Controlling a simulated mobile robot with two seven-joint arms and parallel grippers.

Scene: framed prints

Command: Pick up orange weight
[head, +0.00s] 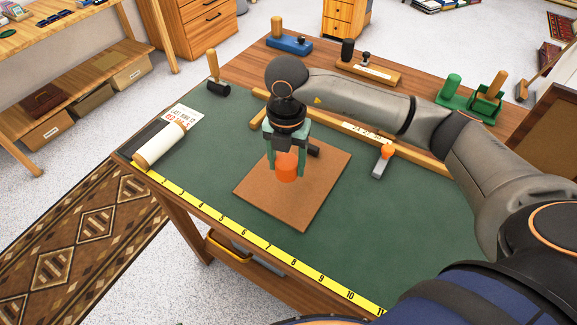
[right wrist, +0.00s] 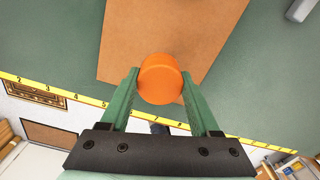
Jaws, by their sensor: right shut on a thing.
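The orange weight (head: 287,168) is a short cylinder over the brown square board (head: 270,205) on the green-topped table. In the right wrist view the orange weight (right wrist: 160,80) sits between the two green fingers. My right gripper (head: 285,160) points down and is shut on it; the right wrist view shows the gripper (right wrist: 159,90) with a finger on each side. I cannot tell whether the weight touches the board or hangs just above it. My left gripper is not in view.
A yellow ruler strip (head: 240,240) runs along the table's front edge. A rolled cream tube (head: 160,146) lies at the left. An orange-tipped grey tool (head: 382,162) lies to the right. A blue plane (head: 289,42) and green tools (head: 452,90) stand at the back. Bare green mat (head: 400,230) lies at right.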

